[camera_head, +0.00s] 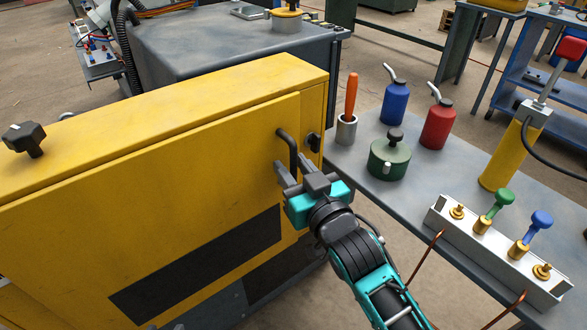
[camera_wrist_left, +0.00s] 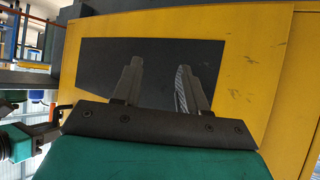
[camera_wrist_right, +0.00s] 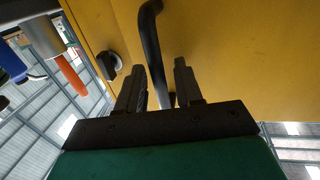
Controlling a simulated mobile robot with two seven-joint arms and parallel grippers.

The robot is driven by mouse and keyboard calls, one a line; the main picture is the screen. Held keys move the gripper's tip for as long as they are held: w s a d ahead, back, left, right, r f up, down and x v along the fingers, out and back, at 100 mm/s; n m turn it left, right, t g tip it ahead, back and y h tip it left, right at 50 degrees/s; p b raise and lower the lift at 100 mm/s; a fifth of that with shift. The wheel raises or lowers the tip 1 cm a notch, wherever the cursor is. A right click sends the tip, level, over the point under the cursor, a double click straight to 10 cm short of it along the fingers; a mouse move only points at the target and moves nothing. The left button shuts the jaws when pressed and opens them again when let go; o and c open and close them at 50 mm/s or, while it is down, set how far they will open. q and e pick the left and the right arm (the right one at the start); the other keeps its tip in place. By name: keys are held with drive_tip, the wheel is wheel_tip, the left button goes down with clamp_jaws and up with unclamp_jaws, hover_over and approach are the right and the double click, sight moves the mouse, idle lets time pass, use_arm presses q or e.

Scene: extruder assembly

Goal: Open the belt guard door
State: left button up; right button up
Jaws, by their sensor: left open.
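The yellow belt guard door (camera_head: 190,170) has a dark rectangular panel low on its face and looks shut in its yellow housing. Its black bar handle (camera_head: 290,145) stands upright near the right edge. A black latch knob (camera_head: 313,142) sits right of the handle, on the housing. My right gripper (camera_head: 292,172) is at the handle's lower end. In the right wrist view the handle (camera_wrist_right: 153,50) runs down between the open fingers (camera_wrist_right: 160,85), with a gap on the right side. My left gripper (camera_wrist_left: 160,85) shows only in its wrist view, open and empty, facing the dark panel (camera_wrist_left: 150,65).
A grey table right of the housing holds an orange-handled tool in a cup (camera_head: 347,125), a blue bottle (camera_head: 395,102), a red bottle (camera_head: 438,122), a green pot (camera_head: 389,158) and a valve manifold (camera_head: 490,250). A black knob (camera_head: 25,138) stands on the housing top.

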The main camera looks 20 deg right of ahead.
drive_tip(key=shift+c, duration=0.4)
clamp_jaws()
